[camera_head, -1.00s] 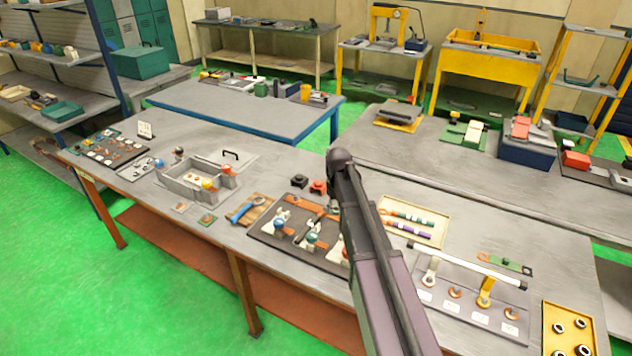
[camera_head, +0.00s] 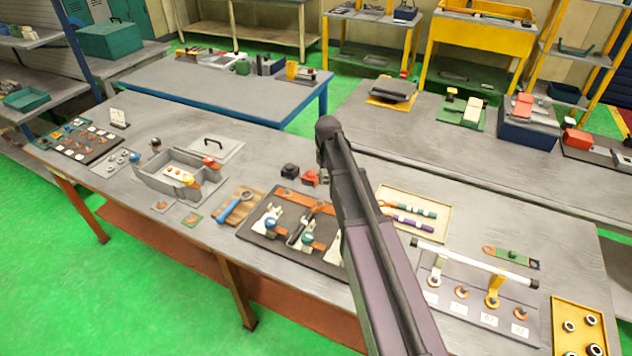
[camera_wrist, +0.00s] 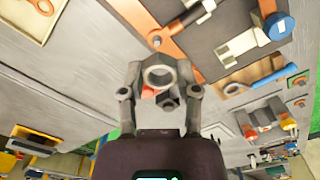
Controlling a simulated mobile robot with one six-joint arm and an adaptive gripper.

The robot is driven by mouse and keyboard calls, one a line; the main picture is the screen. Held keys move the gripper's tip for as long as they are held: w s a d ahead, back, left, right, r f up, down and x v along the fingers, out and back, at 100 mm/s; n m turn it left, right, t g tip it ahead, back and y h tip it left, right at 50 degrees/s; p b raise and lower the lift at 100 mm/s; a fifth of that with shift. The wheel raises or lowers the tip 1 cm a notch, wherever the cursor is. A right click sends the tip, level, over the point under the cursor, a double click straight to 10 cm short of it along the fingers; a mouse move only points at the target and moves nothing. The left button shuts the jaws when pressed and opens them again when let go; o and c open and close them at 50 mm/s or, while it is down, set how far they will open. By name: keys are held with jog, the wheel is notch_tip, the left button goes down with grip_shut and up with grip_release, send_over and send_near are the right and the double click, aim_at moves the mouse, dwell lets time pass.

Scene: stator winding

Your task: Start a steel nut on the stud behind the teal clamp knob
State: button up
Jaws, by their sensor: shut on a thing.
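The teal clamp knob (camera_head: 308,239) stands on a dark board (camera_head: 256,238) in the middle of the near bench, right of a blue knob (camera_head: 271,223). The stud behind it cannot be made out. My gripper (camera_wrist: 159,78) is shut on a grey steel nut (camera_wrist: 158,72), whose round hole faces the wrist camera. In the wrist view the dark board (camera_wrist: 205,20) lies beyond the fingers, with a blue knob (camera_wrist: 279,27) at upper right. In the head view my arm hides the gripper and part of the board.
A yellow tray (camera_head: 556,335) with several rings or nuts is at the bench's right end. A cream tray (camera_head: 440,235) with coloured rods lies right of my arm. A black block (camera_head: 290,171) and red block (camera_head: 311,177) stand behind the board. A grey bin (camera_head: 150,180) is at left.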

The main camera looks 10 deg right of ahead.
jog(key=shift+a, duration=0.2)
jog(key=n+b, duration=0.1)
jog(key=b, duration=0.7)
send_over(320, 201)
notch_tip(320, 201, down, 8)
jog(key=shift+w+f, duration=0.1)
jog(key=shift+f, duration=0.05)
jog(key=shift+f+b, duration=0.15)
jog(key=shift+b, duration=0.2)
jog(key=shift+f+b, duration=3.1)
jog(key=shift+f+b, duration=0.75)
dwell(0.9)
dwell(0.5)
jog(key=m, duration=0.5)
jog(key=shift+s+m, duration=0.2)
jog(key=shift+m, duration=0.2)
